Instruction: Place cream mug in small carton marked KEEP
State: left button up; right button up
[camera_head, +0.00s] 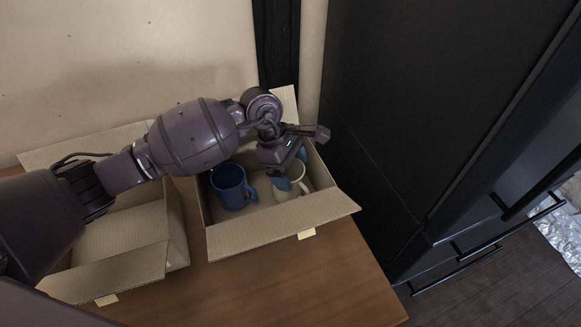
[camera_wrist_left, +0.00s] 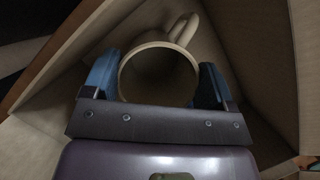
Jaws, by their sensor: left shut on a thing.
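The cream mug (camera_head: 291,189) is low inside the right-hand carton (camera_head: 262,235), beside a blue mug. My left gripper (camera_head: 290,173) reaches down into that carton and is shut on the cream mug. In the left wrist view, the gripper's blue fingers (camera_wrist_left: 158,85) hold the mug (camera_wrist_left: 160,68) on two opposite sides, with its handle pointing away from the gripper. I cannot tell whether the mug's base touches the carton floor. Both cartons carry a small yellowish tag, but I cannot read KEEP on either. My right gripper is not in view.
The blue mug (camera_head: 229,187) stands to the left in the same carton. Another open carton (camera_head: 120,262) stands to the left, partly hidden by my arm. Both stand on a wooden table (camera_head: 300,285). A tall black cabinet (camera_head: 420,110) rises close on the right.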

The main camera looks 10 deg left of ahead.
pick_arm(q)
jog(key=shift+f, duration=0.2)
jog(key=o, duration=1)
jog(key=p+v, duration=0.1)
jog(key=v, duration=1.1)
jog(key=shift+r, duration=0.2)
jog(key=shift+s, duration=0.1)
